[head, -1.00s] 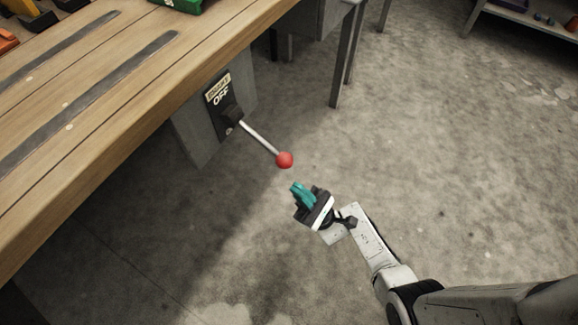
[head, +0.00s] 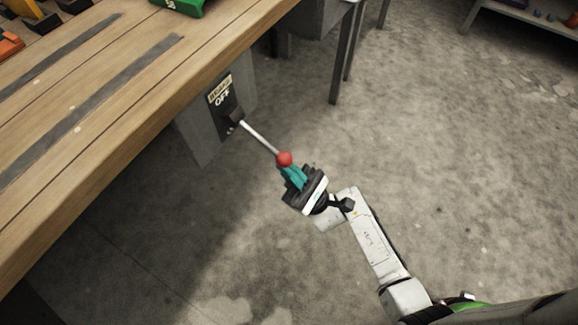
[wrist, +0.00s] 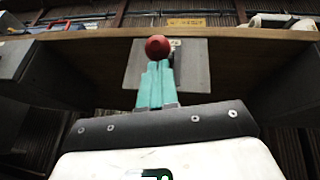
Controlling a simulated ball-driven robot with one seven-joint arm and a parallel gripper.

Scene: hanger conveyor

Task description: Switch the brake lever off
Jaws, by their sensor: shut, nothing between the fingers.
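The brake lever (head: 260,138) is a grey metal rod with a red ball knob (head: 284,159) at its end. It sticks out from a black plate (head: 222,100) marked OFF, on a grey box under the wooden bench, and slopes down to the right in the head view. My gripper (head: 291,173) has teal fingers, shut and empty, with the tips right at the knob's lower side. In the wrist view the knob (wrist: 158,48) shows just beyond the fingertips (wrist: 157,68), hiding most of the rod. I cannot tell whether the fingers touch the knob.
The wooden bench (head: 100,110) fills the left, with dark strips and a green item (head: 180,5) on top. Its edge overhangs the grey box (head: 200,140). A metal-legged stand (head: 340,60) is at the back. The concrete floor (head: 470,170) on the right is clear.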

